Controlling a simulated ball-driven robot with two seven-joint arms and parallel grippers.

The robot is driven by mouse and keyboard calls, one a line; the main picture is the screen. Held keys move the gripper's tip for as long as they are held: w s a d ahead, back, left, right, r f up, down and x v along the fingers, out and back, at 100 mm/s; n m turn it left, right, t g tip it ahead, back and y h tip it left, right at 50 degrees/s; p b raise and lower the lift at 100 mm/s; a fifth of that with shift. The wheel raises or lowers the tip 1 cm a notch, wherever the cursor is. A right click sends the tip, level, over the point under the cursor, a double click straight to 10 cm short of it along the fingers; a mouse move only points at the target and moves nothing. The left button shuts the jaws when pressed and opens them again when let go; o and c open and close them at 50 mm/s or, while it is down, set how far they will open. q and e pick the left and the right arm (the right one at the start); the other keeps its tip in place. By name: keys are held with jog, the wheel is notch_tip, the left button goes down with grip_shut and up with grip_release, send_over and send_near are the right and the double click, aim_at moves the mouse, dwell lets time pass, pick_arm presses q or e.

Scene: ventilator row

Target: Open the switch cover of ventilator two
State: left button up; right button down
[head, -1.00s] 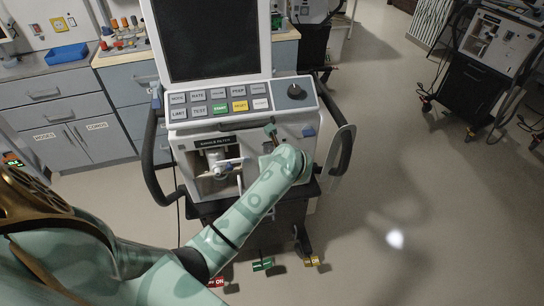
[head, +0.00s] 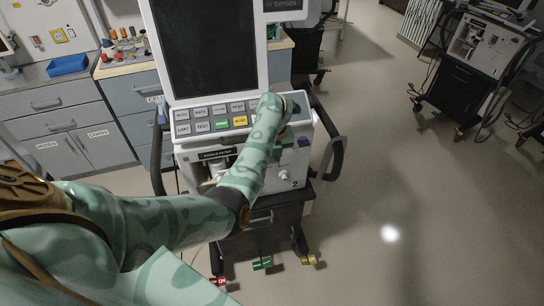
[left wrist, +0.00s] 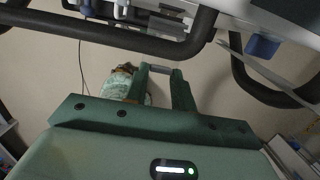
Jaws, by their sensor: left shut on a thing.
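Ventilator two (head: 262,60), with a "2" on its front, stands upright in the middle of the head view. Its dark screen is above a sloping button panel (head: 222,110). My left arm reaches across its front to the right end of that panel and covers the knob area. In the head view my left gripper's fingertips are hidden behind the wrist. In the left wrist view my left gripper (left wrist: 159,70) is shut on a small grey piece between its fingertips. I cannot tell for sure that this is the switch cover. My right gripper is not in view.
Dark handle bars flank the ventilator; one crosses the left wrist view (left wrist: 120,40) close by. Red, green (head: 262,264) and yellow tags are at its feet. Drawer cabinets (head: 62,125) are at left. Another ventilator (head: 478,50) stands at back right. The floor (head: 420,190) at right is clear.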

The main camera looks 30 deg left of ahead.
pick_arm(q)
jog(key=shift+w+a+r, duration=0.1)
dwell(0.3)
jog(key=o, duration=1)
notch_tip(320, 180, up, 16)
jog(key=s+d+p, duration=0.1)
jog(key=p, duration=0.5)
jog(key=shift+d, duration=0.15)
jog(key=shift+s, duration=0.1)
